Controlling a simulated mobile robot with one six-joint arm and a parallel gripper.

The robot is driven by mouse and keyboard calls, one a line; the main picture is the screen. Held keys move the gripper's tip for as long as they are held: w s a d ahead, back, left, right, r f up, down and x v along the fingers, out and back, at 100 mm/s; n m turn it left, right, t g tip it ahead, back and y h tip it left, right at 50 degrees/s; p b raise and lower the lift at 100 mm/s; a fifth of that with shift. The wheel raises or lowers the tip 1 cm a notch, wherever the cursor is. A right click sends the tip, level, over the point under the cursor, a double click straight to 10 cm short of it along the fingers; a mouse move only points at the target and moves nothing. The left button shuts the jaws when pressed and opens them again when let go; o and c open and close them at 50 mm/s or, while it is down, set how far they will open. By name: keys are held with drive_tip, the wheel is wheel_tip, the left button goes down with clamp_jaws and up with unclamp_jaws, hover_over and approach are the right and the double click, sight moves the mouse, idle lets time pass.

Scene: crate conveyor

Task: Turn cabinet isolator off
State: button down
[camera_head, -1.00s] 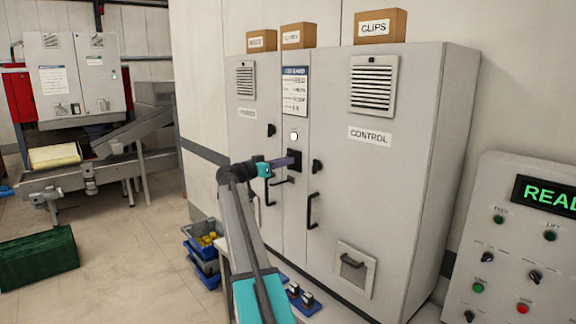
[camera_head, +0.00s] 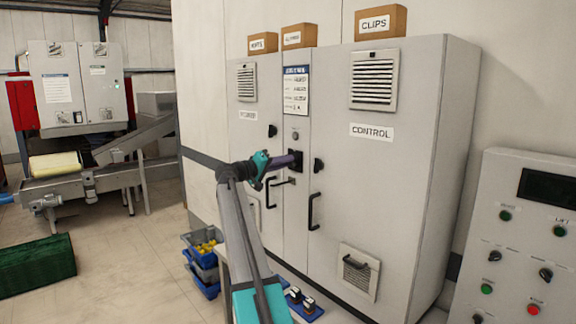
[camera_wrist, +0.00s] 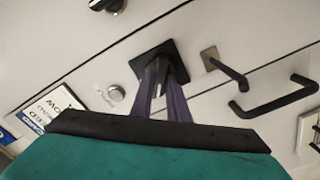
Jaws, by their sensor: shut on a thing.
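The cabinet isolator (camera_head: 299,157) is a dark square plate with a handle on the narrow middle panel of the grey cabinet (camera_head: 420,175). In the wrist view its black plate (camera_wrist: 141,66) appears rotated by the camera's tilt, with the handle between my fingers. My gripper (camera_wrist: 163,76) has two purple fingers shut on this handle. It also shows in the head view (camera_head: 293,160), reaching the panel from the left. The handle's exact angle is partly hidden by the fingers. A small round lamp (camera_head: 294,135) above the isolator is unlit.
Door handles (camera_head: 313,211) and a small lever (camera_head: 284,181) stick out near the isolator. A control console (camera_head: 525,240) with a dark display stands at right. Blue bins (camera_head: 205,270) sit on the floor at the cabinet's left. Open floor lies further left.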

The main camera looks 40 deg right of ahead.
drive_tip(key=shift+w+a+f+n+p, duration=0.1)
drive_tip(key=shift+f+n+p, duration=0.15)
drive_tip(key=shift+n, duration=1.5)
drive_tip(key=shift+a+f+n+p, duration=0.1)
drive_tip(key=shift+n+p, duration=0.1)
drive_tip(key=shift+n, duration=1.55)
drive_tip(key=c, duration=1.7)
unclamp_jaws()
drive_tip(key=shift+a, duration=0.1)
drive_tip(key=shift+r, duration=0.1)
drive_tip(key=a+b, duration=0.1)
drive_tip(key=a, duration=0.3)
drive_tip(key=a+b, duration=0.1)
drive_tip(key=a, duration=0.4)
drive_tip(key=w+a+b, duration=0.1)
drive_tip(key=a, duration=0.3)
drive_tip(key=shift+a, duration=0.25)
